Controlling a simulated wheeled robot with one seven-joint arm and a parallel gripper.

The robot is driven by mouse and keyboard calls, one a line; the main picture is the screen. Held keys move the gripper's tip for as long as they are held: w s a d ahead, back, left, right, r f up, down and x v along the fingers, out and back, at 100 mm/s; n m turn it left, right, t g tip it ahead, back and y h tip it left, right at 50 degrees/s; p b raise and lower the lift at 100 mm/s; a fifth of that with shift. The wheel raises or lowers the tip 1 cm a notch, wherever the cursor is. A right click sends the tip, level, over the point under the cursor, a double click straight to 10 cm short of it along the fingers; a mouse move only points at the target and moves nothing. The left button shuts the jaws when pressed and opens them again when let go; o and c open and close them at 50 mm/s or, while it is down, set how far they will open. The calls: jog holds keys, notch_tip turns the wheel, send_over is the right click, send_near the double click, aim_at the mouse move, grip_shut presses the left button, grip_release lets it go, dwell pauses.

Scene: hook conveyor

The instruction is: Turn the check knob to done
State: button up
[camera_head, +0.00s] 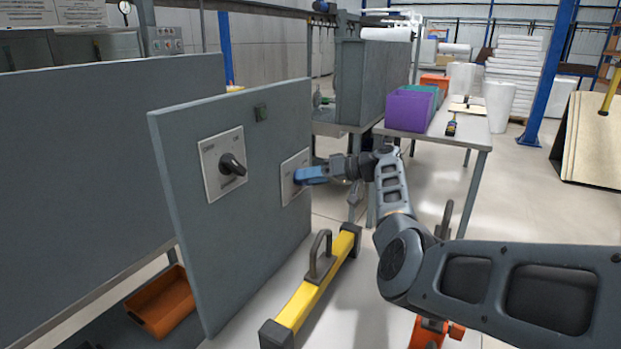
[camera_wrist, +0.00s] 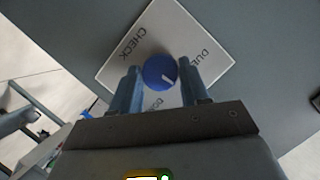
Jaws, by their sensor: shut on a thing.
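The check knob (camera_wrist: 160,72) is round and blue with a short white mark. It sits on a pale plate (camera_wrist: 112,68) printed CHECK, DUE and a word that looks like DONE. In the wrist view the white mark lies at the knob's lower right; which label it points to is hard to tell. My gripper (camera_wrist: 161,70) has one finger on each side of the knob and is shut on it. In the head view my gripper (camera_head: 308,175) reaches the right-hand plate (camera_head: 287,188) on the grey panel, hiding most of the knob.
A second plate with a black knob (camera_head: 232,165) is on the same grey panel (camera_head: 240,245), to the left. A yellow bar with a handle (camera_head: 312,285) lies below my arm. A table with a purple bin (camera_head: 408,111) stands behind.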

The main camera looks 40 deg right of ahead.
jog(key=shift+f+b, duration=0.15)
jog(key=shift+b, duration=0.15)
jog(key=shift+d+f+m+t+y+b, duration=0.1)
jog(key=shift+m+t+y+b, duration=0.25)
jog(key=shift+m+y+b, duration=1)
jog(key=shift+d+f+m+t+y+b, duration=0.1)
jog(key=shift+m+t+y+b, duration=0.3)
jog(key=shift+m, duration=2)
jog(key=shift+f+m+t+y+b, duration=0.1)
jog(key=shift+m+t+y+b, duration=0.15)
jog(key=shift+m+y+b, duration=1.1)
jog(key=shift+m+h+p, duration=0.35)
jog(key=shift+m+h, duration=0.25)
jog(key=shift+h, duration=0.3)
jog(key=o, duration=1.1)
jog(key=shift+c, duration=0.2)
jog(key=v, duration=0.7)
jog(key=shift+s+d, duration=0.25)
jog(key=shift+s, duration=0.05)
